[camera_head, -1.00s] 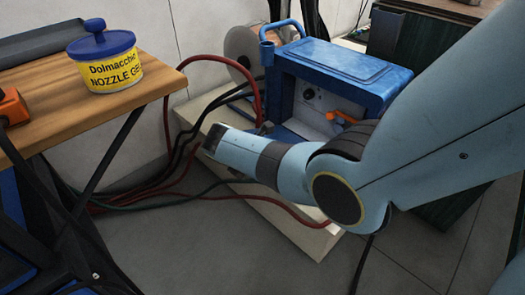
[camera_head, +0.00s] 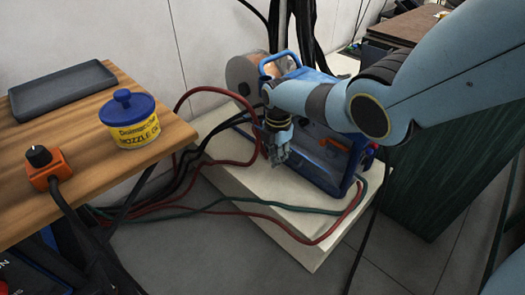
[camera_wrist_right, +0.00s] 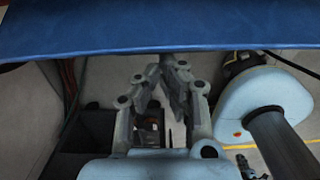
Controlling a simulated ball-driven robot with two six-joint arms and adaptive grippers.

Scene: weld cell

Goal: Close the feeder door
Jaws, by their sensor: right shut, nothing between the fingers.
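The blue wire feeder (camera_head: 318,172) stands on a pale plinth (camera_head: 240,185), partly hidden by my right arm. Its open side shows some of the inside and an orange lever (camera_head: 335,143). I cannot clearly make out the door or its angle behind the arm. My right gripper (camera_head: 279,160) points down at the feeder's left front, its fingers together and empty. In the right wrist view a wide blue panel (camera_wrist_right: 160,28) crosses the top, just beyond the fingertips (camera_wrist_right: 172,66); I cannot tell whether they touch. My left gripper is out of view.
Red and dark cables (camera_head: 215,160) run across the plinth and floor. A wooden table (camera_head: 95,175) at the left holds a nozzle gel tub (camera_head: 130,122), a grey tray (camera_head: 62,90) and an orange knob box (camera_head: 45,168). A wire spool (camera_head: 245,75) sits behind the feeder.

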